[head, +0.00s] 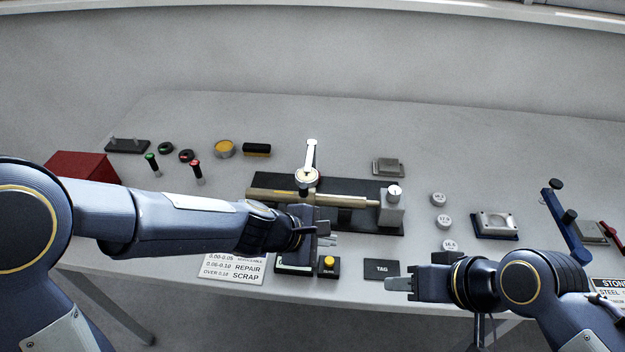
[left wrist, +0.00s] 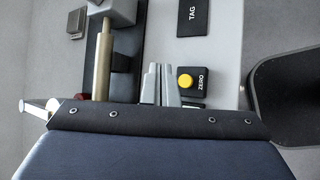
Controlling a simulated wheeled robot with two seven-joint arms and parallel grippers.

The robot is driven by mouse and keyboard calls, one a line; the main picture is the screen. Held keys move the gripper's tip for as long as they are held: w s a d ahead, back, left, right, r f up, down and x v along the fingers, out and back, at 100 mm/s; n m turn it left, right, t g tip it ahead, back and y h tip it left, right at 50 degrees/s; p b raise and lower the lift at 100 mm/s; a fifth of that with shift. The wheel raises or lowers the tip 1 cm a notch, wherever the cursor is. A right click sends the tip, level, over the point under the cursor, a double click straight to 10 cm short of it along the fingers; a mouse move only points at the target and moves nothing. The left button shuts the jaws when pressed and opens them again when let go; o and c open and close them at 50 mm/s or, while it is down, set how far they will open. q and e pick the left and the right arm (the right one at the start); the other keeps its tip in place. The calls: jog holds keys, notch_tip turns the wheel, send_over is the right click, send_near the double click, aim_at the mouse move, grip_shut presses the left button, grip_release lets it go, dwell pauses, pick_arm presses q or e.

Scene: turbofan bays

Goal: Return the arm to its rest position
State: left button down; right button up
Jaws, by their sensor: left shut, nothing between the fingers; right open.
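My left arm reaches in from the left in the head view. Its gripper (head: 328,233) is shut and empty, held over the front of the black fixture, beside the yellow ZERO button box (head: 328,266). The left wrist view shows its closed fingers (left wrist: 160,84) next to the ZERO button box (left wrist: 191,81). My right gripper (head: 400,284) is open and empty near the front table edge, below the black TAG plate (head: 381,269). The fixture (head: 360,188) carries a brass-coloured shaft (head: 340,199) and a white dial gauge (head: 307,176).
The table (head: 440,135) is clear at the back. A red box (head: 82,167), small gauges and a yellow-topped round can (head: 224,149) stand at left. Numbered weights (head: 444,222), a framed block (head: 496,224) and a blue stand (head: 566,225) are at right. A printed limits card (head: 232,269) lies in front.

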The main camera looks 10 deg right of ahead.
pick_arm(q)
jog(key=s+a+r+m+t, duration=0.1)
jog(key=s+a+r+m, duration=0.15)
jog(key=a+r, duration=0.4)
jog(key=s+a+r+m, duration=0.2)
jog(key=a+r+m, duration=0.2)
jog(key=a, duration=0.6)
jog(key=s+a+f+m+y, duration=0.1)
jog(key=s+a+m+y, duration=0.1)
jog(key=s+a, duration=0.3)
jog(key=s+a+f+m+t+y, duration=0.1)
jog(key=s+a+m+y, duration=0.1)
jog(key=s+a, duration=0.4)
jog(key=a+m, duration=0.1)
jog(key=a, duration=0.2)
jog(key=shift+s+a+f+y, duration=0.15)
jog(key=shift+s+f+y, duration=0.05)
jog(key=shift+f+y, duration=0.2)
